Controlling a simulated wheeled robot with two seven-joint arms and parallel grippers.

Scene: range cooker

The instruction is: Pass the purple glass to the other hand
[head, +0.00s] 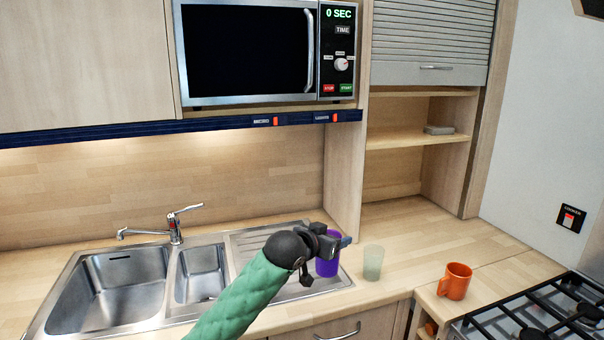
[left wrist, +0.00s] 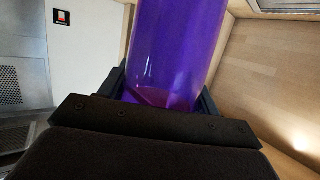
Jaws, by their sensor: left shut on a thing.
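The purple glass (head: 327,266) is at the right end of the sink's draining board in the head view, partly hidden behind my left gripper (head: 334,240). In the left wrist view the purple glass (left wrist: 176,50) fills the middle, between the two dark fingers of my left gripper (left wrist: 165,88). My left gripper is shut on the glass. I cannot tell whether the glass touches the surface below it. My right gripper is not in either view.
A pale green glass (head: 373,262) stands just right of the purple one, and an orange mug (head: 455,281) farther right. The hob (head: 540,320) is at the lower right. The sink (head: 110,285) is left. The counter behind the glasses (head: 420,225) is clear.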

